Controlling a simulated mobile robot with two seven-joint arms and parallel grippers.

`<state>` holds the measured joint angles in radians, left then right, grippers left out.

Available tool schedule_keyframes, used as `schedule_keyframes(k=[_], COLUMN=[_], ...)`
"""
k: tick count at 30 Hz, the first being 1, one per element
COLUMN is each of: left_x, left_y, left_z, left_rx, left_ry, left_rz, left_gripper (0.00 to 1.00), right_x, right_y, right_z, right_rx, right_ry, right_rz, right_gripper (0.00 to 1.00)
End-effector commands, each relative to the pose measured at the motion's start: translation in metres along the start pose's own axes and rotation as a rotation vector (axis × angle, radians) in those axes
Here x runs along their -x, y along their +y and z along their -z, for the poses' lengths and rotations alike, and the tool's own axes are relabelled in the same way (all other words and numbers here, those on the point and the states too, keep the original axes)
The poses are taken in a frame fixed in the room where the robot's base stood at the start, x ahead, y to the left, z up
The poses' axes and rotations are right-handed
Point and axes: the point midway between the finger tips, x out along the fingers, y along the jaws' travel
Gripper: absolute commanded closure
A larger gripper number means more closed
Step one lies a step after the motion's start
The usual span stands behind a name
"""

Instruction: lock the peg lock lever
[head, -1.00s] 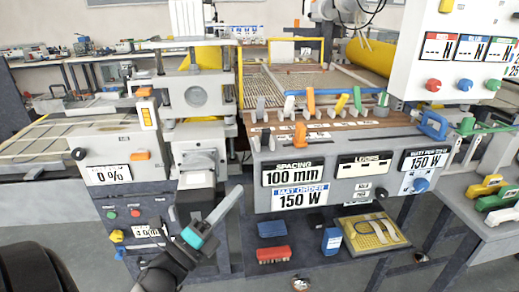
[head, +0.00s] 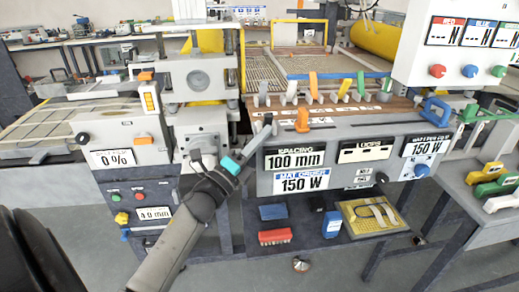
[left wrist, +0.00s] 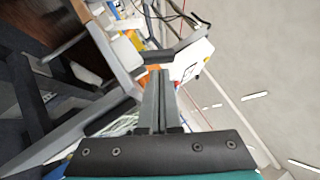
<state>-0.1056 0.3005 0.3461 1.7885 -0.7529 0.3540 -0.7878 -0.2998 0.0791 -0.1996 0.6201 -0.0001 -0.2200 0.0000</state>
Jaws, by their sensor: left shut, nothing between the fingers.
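A row of pegs and levers stands along the top of the grey machine panel (head: 345,135), among them an upright orange lever (head: 313,86) and a tilted yellow one (head: 344,88). A shorter orange lever (head: 302,121) sits lower, on the brown strip. No label marks which one is the peg lock lever. My left gripper (head: 266,124) is shut and empty, its tips at the panel's upper left corner, left of the short orange lever. Contact cannot be told. Its closed fingers also show in the left wrist view (left wrist: 158,95). My right gripper is not in view.
A grey press (head: 198,82) with a column stands left of my gripper. A blue clamp (head: 435,110) sits at the panel's right end. A red brush (head: 275,237) and a yellow tray (head: 352,220) lie on the lower shelf. Open floor shows in front.

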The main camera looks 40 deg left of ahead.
Motion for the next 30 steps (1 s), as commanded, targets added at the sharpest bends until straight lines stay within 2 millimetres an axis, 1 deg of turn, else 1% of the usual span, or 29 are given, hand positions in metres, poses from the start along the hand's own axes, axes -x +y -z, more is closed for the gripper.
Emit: schedule_keyframes(k=[4, 16, 24, 30], left_x=[-0.005, -0.005, -0.007, -0.007], left_y=[0.000, 0.000, -0.003, -0.003], left_z=[-0.005, -0.005, -0.008, -0.008], left_rx=[0.001, 0.004, 0.030, 0.044], left_ry=[0.000, 0.000, 0.001, 0.001], left_rz=[0.000, -0.002, -0.030, -0.042], left_gripper=[1.00, 1.00, 1.00, 1.00], right_x=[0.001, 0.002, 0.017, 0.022], right_y=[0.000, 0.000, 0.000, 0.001], right_z=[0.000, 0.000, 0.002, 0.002], right_rx=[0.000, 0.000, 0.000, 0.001], right_ry=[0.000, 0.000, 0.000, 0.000], right_rz=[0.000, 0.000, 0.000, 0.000], right_gripper=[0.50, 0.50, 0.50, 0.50])
